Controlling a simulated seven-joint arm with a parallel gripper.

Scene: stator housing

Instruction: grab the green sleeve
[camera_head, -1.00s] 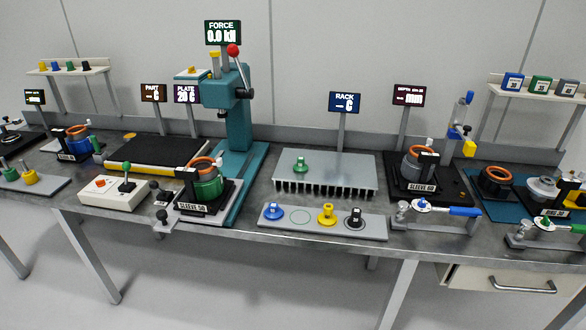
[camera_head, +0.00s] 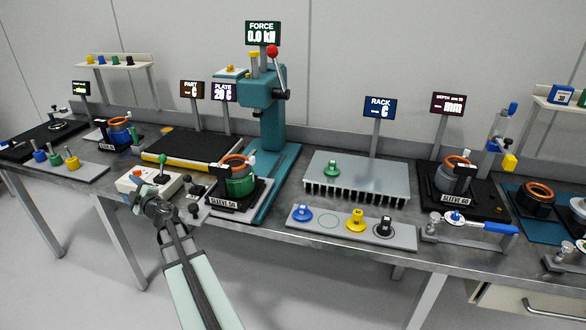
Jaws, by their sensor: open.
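A green cylindrical body (camera_head: 239,186) with an orange ring on top sits in the holder marked SLEEVE 50, in front of the teal press. A small green knobbed piece (camera_head: 331,168) stands upright on the grey finned rack (camera_head: 390,181). I cannot tell from the labels which of the two is the green sleeve. My gripper (camera_head: 144,194) is open and appears empty, overlapping the front of the white control box in the picture. It is left of the holder and apart from both green things. Its fingers are small and partly blurred.
A front tray (camera_head: 405,235) holds blue, yellow and black knobbed pieces and an empty green outlined circle. The teal press (camera_head: 268,130) rises behind the holder.

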